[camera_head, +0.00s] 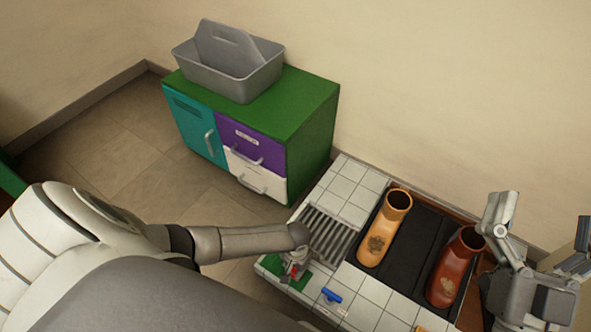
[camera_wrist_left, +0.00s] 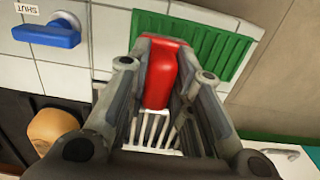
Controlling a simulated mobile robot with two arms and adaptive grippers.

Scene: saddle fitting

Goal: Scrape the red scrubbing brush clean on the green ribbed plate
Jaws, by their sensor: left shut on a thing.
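The red scrubbing brush (camera_wrist_left: 160,78) is between the fingers of my left gripper (camera_head: 293,266), which is shut on it. In the head view only a small red part of the brush shows. The green ribbed plate (camera_wrist_left: 208,47) lies on the white tiles, just beyond the brush in the left wrist view; it also shows partly behind the gripper in the head view (camera_head: 276,266). I cannot tell whether the brush touches the plate. The bristles are hidden. My right gripper (camera_head: 541,212) is open and empty at the right, its fingers apart.
A metal grate (camera_head: 329,236) is beside the plate. A blue valve handle (camera_head: 331,296) sits on the front tiles. A cabinet (camera_head: 305,110) carries a grey caddy (camera_head: 230,75).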

